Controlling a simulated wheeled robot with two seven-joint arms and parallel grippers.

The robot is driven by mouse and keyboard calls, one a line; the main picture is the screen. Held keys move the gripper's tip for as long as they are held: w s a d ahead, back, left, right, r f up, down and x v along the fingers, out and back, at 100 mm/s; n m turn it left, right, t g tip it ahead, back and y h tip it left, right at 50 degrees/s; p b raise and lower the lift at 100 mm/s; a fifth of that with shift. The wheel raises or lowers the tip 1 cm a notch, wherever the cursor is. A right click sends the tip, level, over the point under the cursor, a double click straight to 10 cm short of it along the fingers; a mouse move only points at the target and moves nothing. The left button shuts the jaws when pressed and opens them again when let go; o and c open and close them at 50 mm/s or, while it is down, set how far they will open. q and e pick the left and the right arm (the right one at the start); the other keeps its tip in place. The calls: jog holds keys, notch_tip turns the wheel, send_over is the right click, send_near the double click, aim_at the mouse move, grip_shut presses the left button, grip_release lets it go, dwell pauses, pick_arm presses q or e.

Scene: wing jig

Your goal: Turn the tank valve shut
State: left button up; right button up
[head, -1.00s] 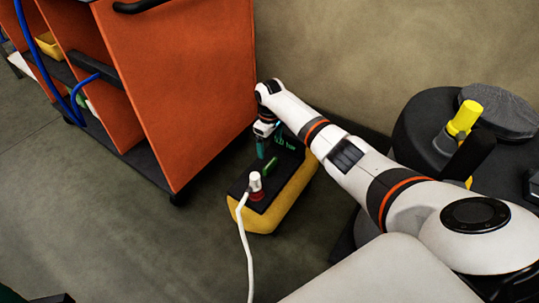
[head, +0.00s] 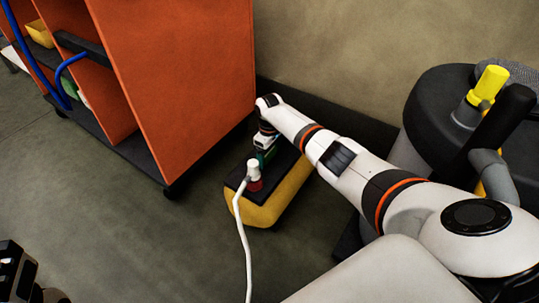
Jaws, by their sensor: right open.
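The tank is a low yellow box (head: 285,200) with a dark top, standing on the floor beside the orange cabinet. A white plug (head: 253,170) on a red collar (head: 255,185) sits at its near end, with a white hose attached. My right gripper (head: 263,160) points down over the dark top, just behind the plug, with its jaws open. Green shows at its fingertips; I cannot tell finger from valve handle there, nor whether they touch. The gripper and plug hide most of the valve.
The orange cabinet (head: 180,90) on casters stands close to the tank's left. A black drum-like body (head: 430,110) with a yellow-capped pipe (head: 490,82) stands at right. The white hose (head: 243,245) runs toward me. A dark object (head: 15,270) shows lower left.

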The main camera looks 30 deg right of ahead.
jog(key=c, duration=1)
